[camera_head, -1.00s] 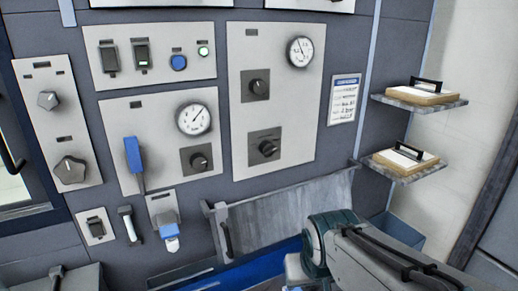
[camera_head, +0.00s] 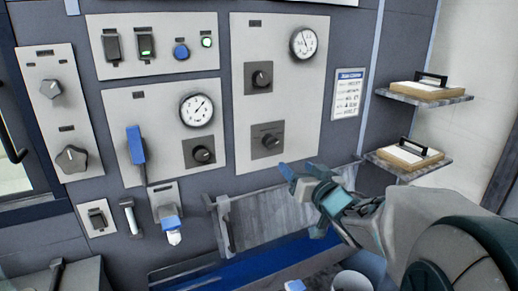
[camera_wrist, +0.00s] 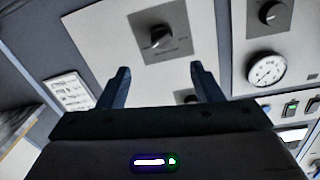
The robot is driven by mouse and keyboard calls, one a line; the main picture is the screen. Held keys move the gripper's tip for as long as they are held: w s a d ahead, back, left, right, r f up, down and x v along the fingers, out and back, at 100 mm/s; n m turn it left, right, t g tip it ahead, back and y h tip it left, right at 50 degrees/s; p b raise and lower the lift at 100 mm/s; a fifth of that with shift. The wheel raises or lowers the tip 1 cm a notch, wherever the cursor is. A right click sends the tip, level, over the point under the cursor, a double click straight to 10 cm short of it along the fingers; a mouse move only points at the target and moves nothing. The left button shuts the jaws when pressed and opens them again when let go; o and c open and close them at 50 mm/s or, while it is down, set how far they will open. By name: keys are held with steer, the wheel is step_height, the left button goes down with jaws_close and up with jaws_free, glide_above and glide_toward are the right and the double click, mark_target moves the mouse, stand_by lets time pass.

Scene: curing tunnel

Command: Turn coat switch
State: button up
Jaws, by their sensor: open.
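The panels carry several switches and knobs, but their labels are too small to read, so I cannot tell which is the coat switch. The right panel has an upper black knob (camera_head: 262,78) and a lower black knob (camera_head: 266,141) on grey plates. My gripper (camera_head: 302,198) is open and empty, below and right of the lower knob. The wrist view is roughly upside down. There the lower knob (camera_wrist: 158,38) shows above and between my open fingers (camera_wrist: 159,70), apart from them.
A gauge (camera_head: 197,110), a knob (camera_head: 203,154) and a blue lever (camera_head: 136,146) are on the middle panel. A green-lit rocker switch (camera_head: 145,47) sits above. Shelves (camera_head: 425,97) with boards stand right. A grey flap (camera_head: 285,215) lies below my gripper.

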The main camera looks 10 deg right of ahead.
mark_target(273, 146)
steer(key=x, duration=1.3)
steer(key=shift+w+a+r+p, duration=0.15)
steer(key=shift+w+r+p, duration=0.05)
steer(key=shift+w+p, duration=0.2)
steer(key=c, duration=1)
